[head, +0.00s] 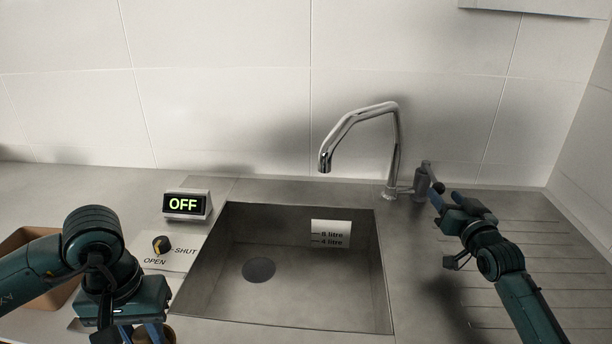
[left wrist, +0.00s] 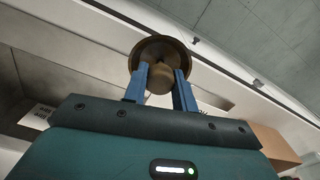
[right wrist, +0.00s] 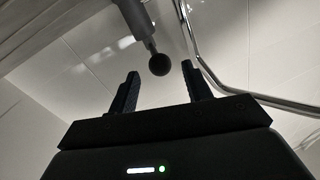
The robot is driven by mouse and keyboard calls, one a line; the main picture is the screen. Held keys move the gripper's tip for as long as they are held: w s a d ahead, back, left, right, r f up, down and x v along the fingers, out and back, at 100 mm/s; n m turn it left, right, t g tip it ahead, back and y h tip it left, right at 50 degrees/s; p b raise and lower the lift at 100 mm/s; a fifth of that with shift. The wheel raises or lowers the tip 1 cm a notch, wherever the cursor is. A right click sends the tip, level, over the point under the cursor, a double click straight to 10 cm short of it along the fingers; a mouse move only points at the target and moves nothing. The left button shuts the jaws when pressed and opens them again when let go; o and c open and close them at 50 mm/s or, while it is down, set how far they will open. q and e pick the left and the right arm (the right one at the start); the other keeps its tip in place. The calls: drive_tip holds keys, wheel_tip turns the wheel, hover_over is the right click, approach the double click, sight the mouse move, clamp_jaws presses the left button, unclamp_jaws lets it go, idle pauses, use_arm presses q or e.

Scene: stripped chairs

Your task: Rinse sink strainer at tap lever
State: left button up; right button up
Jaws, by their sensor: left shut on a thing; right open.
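The sink strainer (left wrist: 160,50) is a round brown metal piece with a knob; my left gripper (left wrist: 160,82) is shut on the knob. In the head view my left gripper (head: 150,334) is low at the left, left of the sink (head: 300,268), its fingers partly cut off by the lower edge. The tap (head: 393,140) has a chrome spout over the sink. Its lever (head: 431,178) ends in a dark ball (right wrist: 159,64). My right gripper (head: 440,199) is open at the lever; in the right wrist view (right wrist: 163,78) the ball shows between its fingertips, contact unclear.
A display (head: 186,205) reads OFF. A knob (head: 161,246) sits on an OPEN/SHUT plate. A label with litre marks (head: 331,234) is on the sink wall, and a dark round drain (head: 258,270) is in its floor. A brown box (head: 28,240) stands left; a grooved drainboard (head: 540,240) lies right.

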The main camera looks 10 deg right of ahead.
sight(442, 192)
drive_tip(key=shift+w, duration=1.55)
clamp_jaws()
